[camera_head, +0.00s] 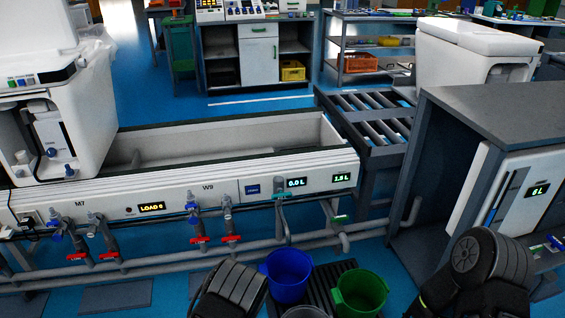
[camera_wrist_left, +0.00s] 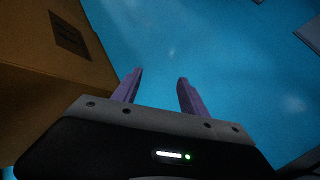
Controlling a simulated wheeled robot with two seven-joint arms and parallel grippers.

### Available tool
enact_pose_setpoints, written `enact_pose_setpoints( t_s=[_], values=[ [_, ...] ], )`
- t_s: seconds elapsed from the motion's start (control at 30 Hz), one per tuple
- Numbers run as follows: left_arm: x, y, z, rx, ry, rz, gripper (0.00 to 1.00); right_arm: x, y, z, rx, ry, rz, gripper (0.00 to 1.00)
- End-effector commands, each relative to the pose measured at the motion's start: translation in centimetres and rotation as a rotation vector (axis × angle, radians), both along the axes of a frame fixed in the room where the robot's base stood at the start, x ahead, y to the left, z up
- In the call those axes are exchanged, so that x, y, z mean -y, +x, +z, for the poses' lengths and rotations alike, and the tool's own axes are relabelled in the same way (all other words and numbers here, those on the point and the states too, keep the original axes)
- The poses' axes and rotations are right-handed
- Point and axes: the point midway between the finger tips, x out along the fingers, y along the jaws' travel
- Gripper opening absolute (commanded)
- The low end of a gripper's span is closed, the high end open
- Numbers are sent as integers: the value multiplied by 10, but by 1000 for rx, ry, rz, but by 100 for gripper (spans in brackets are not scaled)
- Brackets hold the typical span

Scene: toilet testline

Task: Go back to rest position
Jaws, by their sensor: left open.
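My left gripper (camera_wrist_left: 157,78) shows in the left wrist view with its two purple fingers apart and nothing between them. It points at bare blue floor. In the head view, dark ribbed links of my arms show at the bottom centre-left and bottom right, and both grippers are outside the picture.
A brown box-like surface (camera_wrist_left: 45,65) is close on the left in the wrist view. In the head view a blue bucket (camera_head: 287,277) and green bucket (camera_head: 361,292) stand by my arms, before the test bench (camera_head: 265,187). A grey-topped cabinet (camera_head: 500,108) stands right.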

Motion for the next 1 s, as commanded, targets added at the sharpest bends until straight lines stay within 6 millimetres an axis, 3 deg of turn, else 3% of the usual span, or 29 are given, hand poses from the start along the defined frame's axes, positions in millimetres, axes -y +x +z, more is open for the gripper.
enact_pose_setpoints(
  t_s=[0.03,0.1,0.2,0.3,0.4,0.6,0.77,0.83,1.0],
  values=[
    [19,-35,-19,14,-91,176,51,0,0,-9,0,0,-1,36],
    [57,-76,-35,47,-211,443,51,0,0,-17,0,0,-1,36],
    [123,-115,-46,107,-366,860,51,0,0,-27,-1,0,-2,36],
    [185,-126,-41,177,-477,1260,51,0,0,-37,-1,0,-2,36],
    [225,-120,-30,243,-537,1579,51,0,0,-44,-1,0,-3,36],
    [260,-94,-7,373,-578,2062,51,0,0,-55,-1,0,-4,36],
    [264,-74,9,483,-566,2372,51,0,0,-64,-1,0,-4,36],
    [264,-72,32,496,-561,2402,51,0,0,-43,-2,-1,-5,36],
    [264,-73,64,493,-560,2393,51,0,0,-9,-1,0,-3,36]
  ],
)
